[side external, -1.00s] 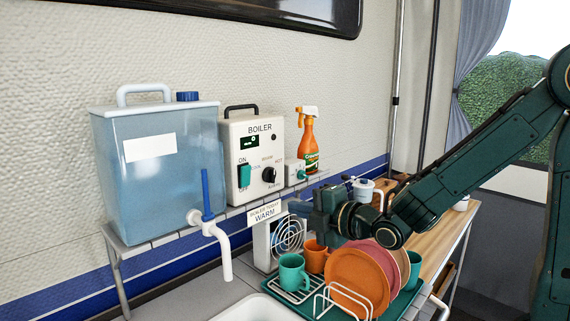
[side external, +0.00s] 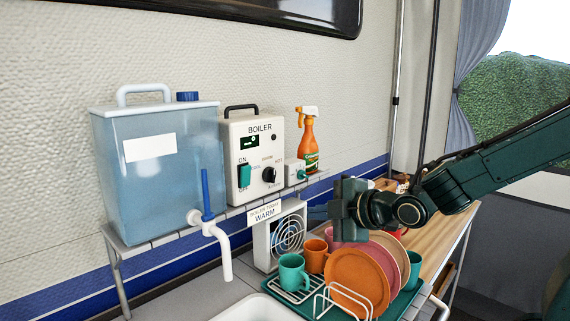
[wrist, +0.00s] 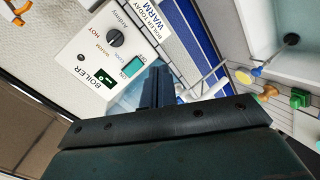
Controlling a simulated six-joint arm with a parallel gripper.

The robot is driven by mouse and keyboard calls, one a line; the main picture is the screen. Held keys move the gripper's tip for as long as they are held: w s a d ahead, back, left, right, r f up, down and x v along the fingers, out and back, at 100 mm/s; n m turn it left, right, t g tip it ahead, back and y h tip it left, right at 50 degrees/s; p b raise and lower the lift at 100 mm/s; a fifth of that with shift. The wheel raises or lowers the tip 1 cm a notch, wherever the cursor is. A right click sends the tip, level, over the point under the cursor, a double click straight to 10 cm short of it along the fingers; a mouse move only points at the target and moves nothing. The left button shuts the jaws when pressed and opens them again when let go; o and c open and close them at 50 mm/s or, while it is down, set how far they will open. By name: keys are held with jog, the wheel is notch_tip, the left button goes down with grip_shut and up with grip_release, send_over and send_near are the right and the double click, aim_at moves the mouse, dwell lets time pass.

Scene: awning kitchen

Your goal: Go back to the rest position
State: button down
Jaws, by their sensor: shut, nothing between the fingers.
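My gripper (side external: 318,213) is shut and empty. It hangs in the air above the dish rack, to the right of the boiler. Its dark fingers (wrist: 157,88) are together in the wrist view, over part of the clear water tank. The boiler panel (side external: 254,155) has a green switch and a black knob, and it also shows in the wrist view (wrist: 118,62). My forearm reaches in from the right edge of the side view.
Below my gripper, the dish rack (side external: 318,303) holds plates (side external: 352,280) and mugs (side external: 292,272). A water tank (side external: 160,185) with a tap and an orange spray bottle (side external: 308,148) stand on the shelf. A fan (side external: 287,236) sits under it. A wooden counter (side external: 445,235) is at right.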

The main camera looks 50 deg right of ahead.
jog(key=s+m+g, duration=0.8)
jog(key=s+m, duration=0.5)
jog(key=s, duration=0.9)
jog(key=shift+f, duration=0.35)
jog(key=shift+d, duration=0.1)
